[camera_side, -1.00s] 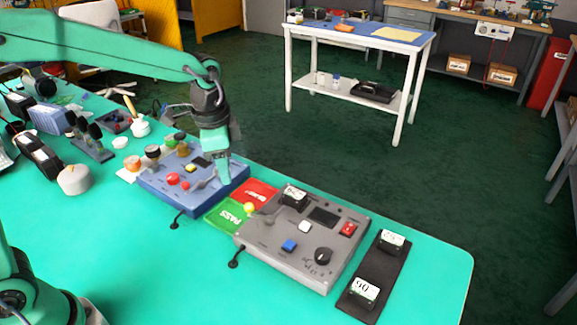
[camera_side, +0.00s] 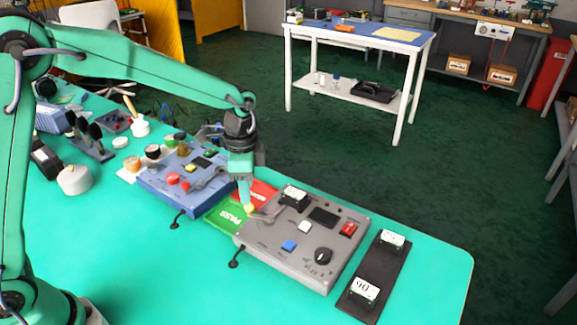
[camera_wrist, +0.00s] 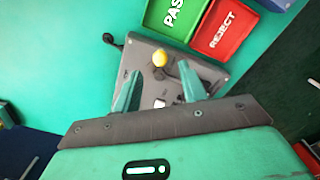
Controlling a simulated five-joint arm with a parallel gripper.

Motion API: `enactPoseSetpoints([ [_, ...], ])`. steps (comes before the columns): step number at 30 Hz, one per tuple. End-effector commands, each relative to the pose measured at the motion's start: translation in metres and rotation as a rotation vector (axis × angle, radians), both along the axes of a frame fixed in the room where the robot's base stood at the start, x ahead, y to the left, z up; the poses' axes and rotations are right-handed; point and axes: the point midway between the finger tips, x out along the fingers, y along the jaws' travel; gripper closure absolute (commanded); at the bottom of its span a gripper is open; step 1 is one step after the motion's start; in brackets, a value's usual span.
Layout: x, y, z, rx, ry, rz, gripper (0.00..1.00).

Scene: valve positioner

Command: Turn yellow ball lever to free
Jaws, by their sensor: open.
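The yellow ball (camera_side: 249,208) is the knob of a lever on the left part of the grey control box (camera_side: 285,262). In the side view the lever's arm runs from the ball to the right over the box top. My gripper (camera_side: 245,198) points down with its fingertips right at the ball. In the wrist view the yellow ball (camera_wrist: 160,58) shows between and slightly beyond the two fingertips of my open gripper (camera_wrist: 159,70). Gaps show on both sides of it. The lever's free mark is too small to read.
A green PASS tray (camera_side: 228,217) and a red REJECT tray (camera_side: 262,192) lie left of the grey box. A blue box (camera_side: 155,190) with its own lever stands further left. A dark rack (camera_side: 378,275) with number cards is at the right. The front table top is clear.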

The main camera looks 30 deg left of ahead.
Motion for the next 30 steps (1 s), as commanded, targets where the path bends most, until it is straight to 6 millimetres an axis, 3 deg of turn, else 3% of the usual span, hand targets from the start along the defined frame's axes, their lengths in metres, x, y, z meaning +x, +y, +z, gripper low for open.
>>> enactPoseSetpoints([
  [12, 0.0, 0.0, -0.048, 0.0, 0.001, 0.001, 0.58],
  [25, 0.0, 0.0, -0.057, 0.0, 0.0, 0.001, 0.58],
  [26, 0.0, 0.0, -0.057, 0.0, 0.0, 0.001, 0.6],
  [30, 0.0, 0.0, -0.057, 0.0, 0.0, 0.001, 0.87],
])
